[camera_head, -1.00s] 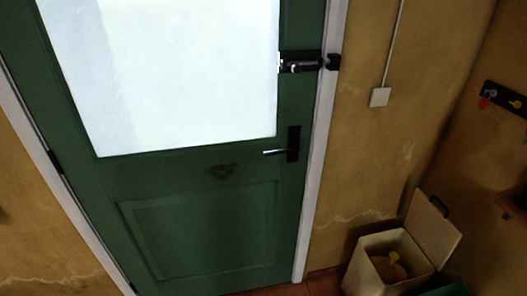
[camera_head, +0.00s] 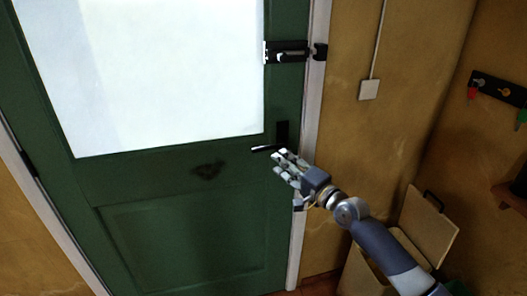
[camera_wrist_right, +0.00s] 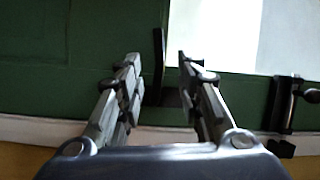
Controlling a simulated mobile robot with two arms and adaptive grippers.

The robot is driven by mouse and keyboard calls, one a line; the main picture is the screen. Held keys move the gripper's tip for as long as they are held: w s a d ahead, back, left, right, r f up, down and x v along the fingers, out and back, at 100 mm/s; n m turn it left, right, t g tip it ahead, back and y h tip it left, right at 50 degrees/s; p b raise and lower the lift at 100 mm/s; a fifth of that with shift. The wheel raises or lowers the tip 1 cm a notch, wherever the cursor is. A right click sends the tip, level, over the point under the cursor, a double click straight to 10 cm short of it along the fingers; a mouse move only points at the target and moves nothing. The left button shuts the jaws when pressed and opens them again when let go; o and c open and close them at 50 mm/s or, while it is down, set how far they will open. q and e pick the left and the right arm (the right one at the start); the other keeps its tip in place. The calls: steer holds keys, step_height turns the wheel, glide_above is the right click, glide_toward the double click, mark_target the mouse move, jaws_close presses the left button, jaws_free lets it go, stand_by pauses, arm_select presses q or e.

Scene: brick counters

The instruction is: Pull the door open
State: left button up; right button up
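The green door (camera_head: 190,240) with a bright window pane stands shut in its pale frame. Its dark lever handle (camera_head: 265,148) sits at the door's right edge and points left. The handle also shows in the right wrist view (camera_wrist_right: 159,55), ahead of and between my fingers. My right gripper (camera_head: 281,162) is open and empty, just below and beside the lever in the head view. I cannot tell whether it touches the lever. In the right wrist view my gripper (camera_wrist_right: 157,60) has its two fingers apart. My left gripper is not in view.
A dark bolt latch (camera_head: 290,52) is on the door above the handle; it also shows in the right wrist view (camera_wrist_right: 286,100). A pale lidded bin (camera_head: 428,235) stands at lower right, partly behind my arm. A hook rack (camera_head: 497,88) hangs on the right wall.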

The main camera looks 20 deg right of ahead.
mark_target(265, 150)
steer(key=x, duration=1)
steer(key=shift+w+f, duration=0.15)
